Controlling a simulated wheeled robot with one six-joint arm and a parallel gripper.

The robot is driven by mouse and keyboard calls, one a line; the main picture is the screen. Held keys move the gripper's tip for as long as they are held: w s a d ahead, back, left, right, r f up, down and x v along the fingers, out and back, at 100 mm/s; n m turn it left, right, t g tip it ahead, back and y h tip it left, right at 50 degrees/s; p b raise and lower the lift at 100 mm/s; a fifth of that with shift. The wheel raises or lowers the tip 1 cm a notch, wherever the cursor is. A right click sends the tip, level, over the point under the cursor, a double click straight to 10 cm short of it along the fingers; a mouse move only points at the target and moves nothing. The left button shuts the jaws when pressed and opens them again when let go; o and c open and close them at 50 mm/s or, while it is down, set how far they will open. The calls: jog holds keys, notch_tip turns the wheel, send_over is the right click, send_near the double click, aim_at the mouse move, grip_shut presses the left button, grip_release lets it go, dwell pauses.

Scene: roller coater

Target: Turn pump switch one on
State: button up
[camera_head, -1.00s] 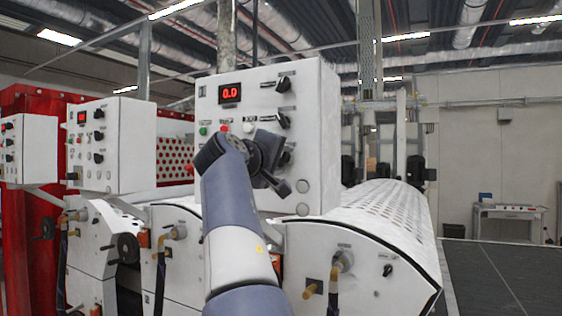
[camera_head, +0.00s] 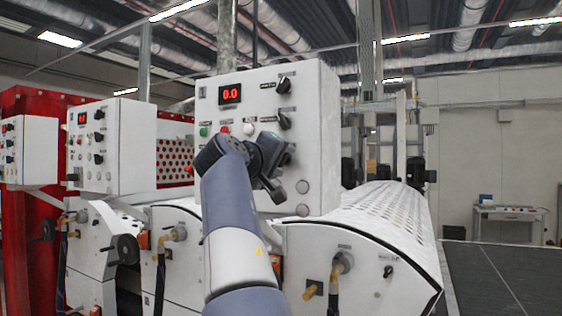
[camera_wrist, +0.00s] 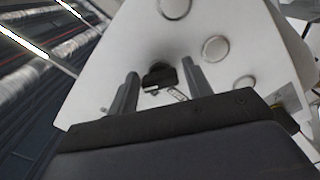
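The white control box (camera_head: 318,120) has a red display reading 0.0 and a column of black rotary switches. The upper switch (camera_head: 284,85) and the middle switch (camera_head: 284,120) are in clear view. My gripper (camera_head: 277,172) is at the box front, below the middle switch, and hides part of the lower panel. In the wrist view, a black knob (camera_wrist: 160,75) sits between the two fingers of my gripper (camera_wrist: 160,92). The fingers are apart, with small gaps beside the knob. I cannot tell whether they reach around it. Its label is unreadable.
Green, red and white buttons (camera_head: 226,128) are left of the switches, close to my arm. Round grey caps (camera_head: 302,187) are at the lower right of the panel. A perforated white roller cover (camera_head: 375,205) lies below. Similar boxes (camera_head: 100,150) stand to the left.

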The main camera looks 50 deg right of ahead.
jog(key=shift+o, duration=1.1)
jog(key=shift+r, duration=0.1)
jog(key=shift+a, duration=0.15)
jog(key=b+v, duration=0.3)
jog(key=v, duration=0.7)
jog(key=shift+s+a, duration=0.15)
jog(key=shift+a, duration=0.1)
jog(key=p+x, duration=0.3)
jog(key=x, duration=0.7)
jog(key=shift+d, duration=0.4)
jog(key=shift+a, duration=0.1)
